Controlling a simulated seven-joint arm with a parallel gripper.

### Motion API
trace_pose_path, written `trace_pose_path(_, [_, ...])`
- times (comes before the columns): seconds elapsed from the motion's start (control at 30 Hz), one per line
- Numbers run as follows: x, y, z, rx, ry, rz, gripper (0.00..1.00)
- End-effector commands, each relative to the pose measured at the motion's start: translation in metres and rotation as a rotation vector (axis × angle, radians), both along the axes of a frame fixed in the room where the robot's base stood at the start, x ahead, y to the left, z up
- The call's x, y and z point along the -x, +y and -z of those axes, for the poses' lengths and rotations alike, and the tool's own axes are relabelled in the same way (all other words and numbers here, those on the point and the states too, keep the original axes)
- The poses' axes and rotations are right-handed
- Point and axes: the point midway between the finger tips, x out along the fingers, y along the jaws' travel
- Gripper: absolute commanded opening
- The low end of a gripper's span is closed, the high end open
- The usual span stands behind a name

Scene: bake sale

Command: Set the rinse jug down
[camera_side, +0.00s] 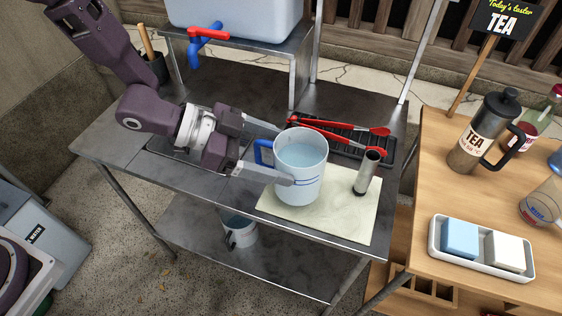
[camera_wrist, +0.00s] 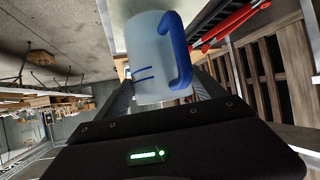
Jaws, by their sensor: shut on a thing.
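The rinse jug (camera_side: 301,170) is a translucent white jug with a blue handle and blue marks, holding pale water. In the side view it is upright over a cream mat (camera_side: 345,222) on the metal table; I cannot tell whether its base touches the mat. My gripper (camera_side: 286,155) is shut on the jug, one finger in front of its body and one behind. The handle points left, back toward my wrist. In the wrist view the jug (camera_wrist: 152,62) fills the space between the fingers, with its blue handle on the right.
A metal cylinder (camera_side: 367,172) stands on the mat just right of the jug. Red-handled tongs (camera_side: 345,124) lie on a black rack (camera_side: 378,146) behind. A water tank with a blue tap (camera_side: 205,38) is above.

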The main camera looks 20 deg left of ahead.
Motion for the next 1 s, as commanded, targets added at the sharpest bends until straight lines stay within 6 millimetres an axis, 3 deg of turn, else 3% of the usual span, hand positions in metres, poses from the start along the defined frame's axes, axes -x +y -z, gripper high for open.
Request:
trace_pose_path(0.13, [0.0, -0.001, 0.019, 0.004, 0.0, 0.0, 0.07])
trace_pose_path(0.5, [-0.001, -0.001, 0.023, 0.005, -0.002, 0.0, 0.07])
trace_pose_path(0.53, [0.0, 0.0, 0.025, 0.002, 0.0, 0.0, 0.81])
trace_pose_path(0.6, [0.0, 0.0, 0.024, 0.002, 0.0, 0.0, 0.95])
trace_pose_path(0.63, [0.0, 0.0, 0.024, 0.002, 0.0, 0.0, 1.0])
trace_pose_path(0.9, [0.0, 0.0, 0.021, 0.001, -0.002, 0.0, 1.0])
trace_pose_path(1.0, [0.004, 0.013, 0.014, 0.002, -0.001, -0.003, 1.0])
